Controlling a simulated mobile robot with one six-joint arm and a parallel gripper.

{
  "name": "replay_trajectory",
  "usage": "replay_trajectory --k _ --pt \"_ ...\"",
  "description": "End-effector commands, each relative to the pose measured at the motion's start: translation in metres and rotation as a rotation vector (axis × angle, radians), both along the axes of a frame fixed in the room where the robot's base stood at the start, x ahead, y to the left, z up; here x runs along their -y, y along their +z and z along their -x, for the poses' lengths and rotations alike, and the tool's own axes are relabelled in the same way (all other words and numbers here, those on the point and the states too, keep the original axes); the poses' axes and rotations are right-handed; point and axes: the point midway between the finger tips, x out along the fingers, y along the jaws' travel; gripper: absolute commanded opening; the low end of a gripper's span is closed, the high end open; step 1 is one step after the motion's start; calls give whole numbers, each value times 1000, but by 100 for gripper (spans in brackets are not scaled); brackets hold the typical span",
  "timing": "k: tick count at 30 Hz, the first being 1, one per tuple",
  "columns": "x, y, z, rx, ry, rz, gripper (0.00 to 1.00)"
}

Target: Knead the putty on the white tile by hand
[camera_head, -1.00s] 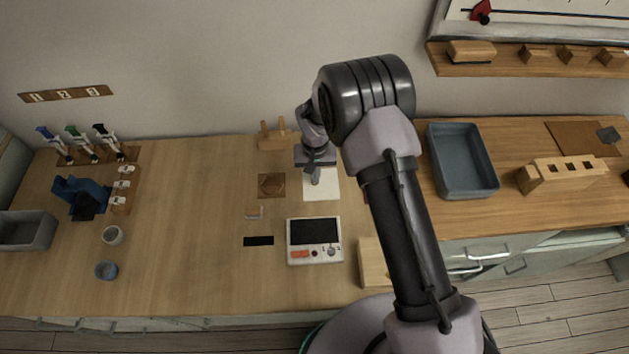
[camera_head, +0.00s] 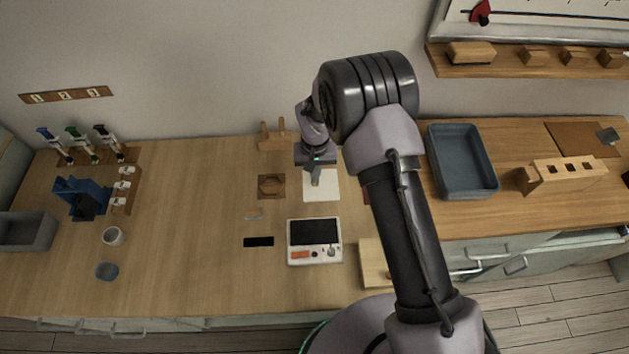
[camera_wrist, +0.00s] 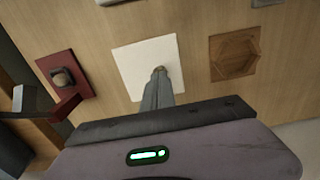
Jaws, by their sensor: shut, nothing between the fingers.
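The white tile (camera_head: 322,191) lies flat on the wooden counter, and it also shows in the wrist view (camera_wrist: 129,66). My gripper (camera_head: 315,178) points down over the tile. In the wrist view my gripper's fingers (camera_wrist: 159,74) are together over the tile's middle, with nothing between them. A small brownish lump, likely the putty (camera_wrist: 160,69), shows at the fingertips. Most of it is hidden by the fingers, and I cannot tell whether they touch it.
A wooden square with a hexagonal recess (camera_head: 271,186) lies left of the tile. A dark red block with a knob (camera_wrist: 64,80) sits on the other side. A scale (camera_head: 314,241) stands in front. A blue-grey tray (camera_head: 462,190) is at right.

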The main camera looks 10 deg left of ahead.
Motion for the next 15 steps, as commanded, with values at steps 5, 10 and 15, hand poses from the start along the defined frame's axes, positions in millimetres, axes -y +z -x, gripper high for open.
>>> replay_trajectory --k 5,10,15 --pt "0 0 0 1 0 0 0" --pt "0 -2 0 1 0 0 0" --pt "0 -8 0 1 0 0 0"
